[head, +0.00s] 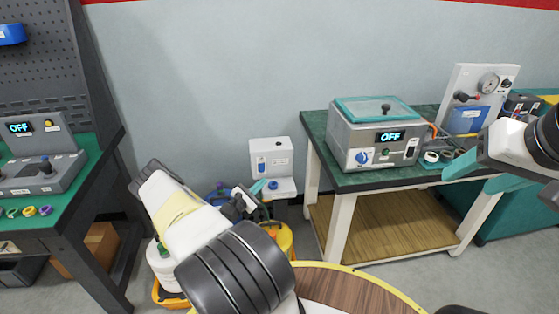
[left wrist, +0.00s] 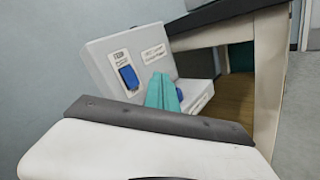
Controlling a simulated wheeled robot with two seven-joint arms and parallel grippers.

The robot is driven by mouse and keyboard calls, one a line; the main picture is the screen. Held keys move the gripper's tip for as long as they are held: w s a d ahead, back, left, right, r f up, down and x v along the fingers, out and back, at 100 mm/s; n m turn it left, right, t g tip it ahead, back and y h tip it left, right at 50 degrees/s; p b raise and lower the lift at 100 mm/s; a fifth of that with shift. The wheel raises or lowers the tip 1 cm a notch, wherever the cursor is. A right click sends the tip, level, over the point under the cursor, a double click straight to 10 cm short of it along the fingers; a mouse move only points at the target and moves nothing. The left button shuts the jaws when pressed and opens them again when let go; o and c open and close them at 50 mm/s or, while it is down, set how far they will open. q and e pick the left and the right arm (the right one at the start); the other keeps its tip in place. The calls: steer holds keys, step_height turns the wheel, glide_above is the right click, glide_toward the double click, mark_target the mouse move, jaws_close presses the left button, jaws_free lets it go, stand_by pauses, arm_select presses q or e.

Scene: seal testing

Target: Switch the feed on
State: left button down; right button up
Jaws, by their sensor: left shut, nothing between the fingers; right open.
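A white wall unit (head: 271,158) with a small shelf-like base stands against the wall in the middle of the head view. Its front carries a blue rocker switch (head: 261,163) under a small label. The switch is larger in the left wrist view (left wrist: 129,77), and its on or off state cannot be told. A blue part (head: 273,185) sits on the base. My left gripper (head: 257,187) is shut and empty, its teal fingertips (left wrist: 162,92) in front of the unit, lower right of the switch. Contact cannot be told. My right gripper (head: 480,172) is open and empty at the right bench.
A steel bath (head: 375,135) reading OFF stands on the right bench (head: 330,172), with a gauge panel (head: 480,98) behind. A control box (head: 40,160), also reading OFF, is on the left bench. Yellow and white containers stand below the wall unit. A round wooden top (head: 345,290) is in front.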

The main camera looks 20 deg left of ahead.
arm_select(q)
steer(key=shift+w+a+f, duration=0.1)
steer(key=shift+w+a, duration=0.35)
steer(key=shift+w, duration=0.3)
steer(key=shift+w+a+f, duration=0.1)
steer(key=shift+w+a, duration=0.4)
steer(key=shift+w, duration=0.25)
steer(key=shift+w+a+f, duration=0.1)
steer(key=shift+w+a, duration=0.35)
steer(key=shift+w, duration=0.3)
stand_by(0.3)
steer(key=shift+w+a, duration=0.2)
steer(key=shift+w, duration=0.15)
steer(key=shift+w+a, duration=0.15)
steer(key=shift+w, duration=0.1)
stand_by(0.6)
steer(key=shift+s, duration=0.15)
steer(key=shift+s+d, duration=0.4)
steer(key=shift+s, duration=0.1)
steer(key=shift+s+d+r, duration=0.1)
steer(key=shift+s+d, duration=0.3)
steer(key=shift+s, duration=0.3)
steer(key=shift+s+d+r, duration=0.15)
steer(key=shift+s+d, duration=0.3)
steer(key=shift+s, duration=0.25)
steer(key=shift+s+d+r, duration=0.1)
steer(key=shift+s+d, duration=0.3)
steer(key=shift+s, duration=0.3)
